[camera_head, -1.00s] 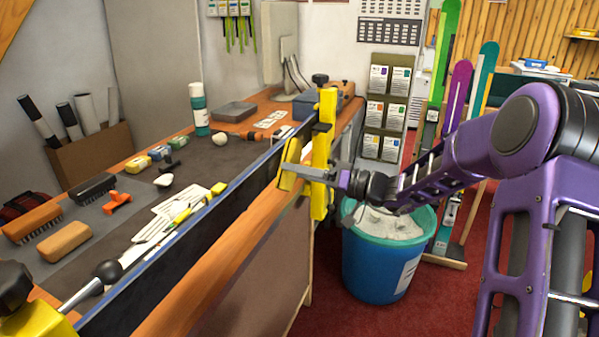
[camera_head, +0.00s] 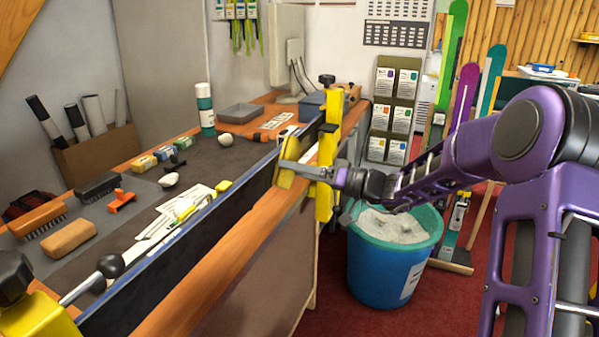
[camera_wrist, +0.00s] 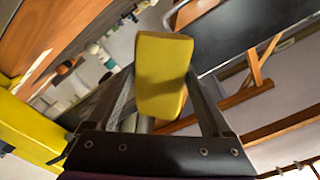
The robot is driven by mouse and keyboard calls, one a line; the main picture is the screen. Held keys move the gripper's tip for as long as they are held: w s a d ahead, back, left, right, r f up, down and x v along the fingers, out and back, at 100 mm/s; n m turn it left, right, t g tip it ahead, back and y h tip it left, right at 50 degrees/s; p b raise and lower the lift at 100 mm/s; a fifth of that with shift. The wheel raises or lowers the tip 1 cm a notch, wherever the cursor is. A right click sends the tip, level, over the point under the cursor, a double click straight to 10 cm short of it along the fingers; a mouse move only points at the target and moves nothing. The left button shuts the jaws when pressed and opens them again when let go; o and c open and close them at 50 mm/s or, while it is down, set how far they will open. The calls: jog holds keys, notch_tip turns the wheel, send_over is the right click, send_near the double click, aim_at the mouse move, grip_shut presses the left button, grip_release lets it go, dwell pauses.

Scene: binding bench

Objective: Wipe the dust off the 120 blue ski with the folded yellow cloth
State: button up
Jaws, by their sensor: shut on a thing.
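The blue ski (camera_head: 205,223) stands on edge along the bench's front, dark blue with a light upper edge. It runs from a yellow vise (camera_head: 38,318) at the near left to another yellow vise (camera_head: 327,165) at the far end. My gripper (camera_head: 298,170) is shut on the folded yellow cloth (camera_head: 287,163), beside the far vise, at the ski's side. Contact between cloth and ski cannot be made out. In the wrist view the cloth (camera_wrist: 162,75) sits between both fingers. Dust on the ski is too fine to tell.
The bench top holds brushes (camera_head: 98,186), a cork block (camera_head: 69,238), a green bottle (camera_head: 205,110) and a grey tray (camera_head: 242,113). A blue bucket (camera_head: 392,262) stands on the red floor below my forearm. Other skis (camera_head: 462,92) lean behind it.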

jog(key=w+d+b, duration=0.2)
jog(key=w+b, duration=0.1)
jog(key=w, duration=0.3)
jog(key=shift+b, duration=0.35)
jog(key=shift+w+d, duration=1.1)
jog(key=shift+w, duration=1.75)
jog(key=s+a, duration=0.4)
jog(key=s, duration=0.7)
jog(key=shift+s+a, duration=0.2)
jog(key=shift+s, duration=0.15)
jog(key=shift+r, duration=0.1)
jog(key=v, duration=0.6)
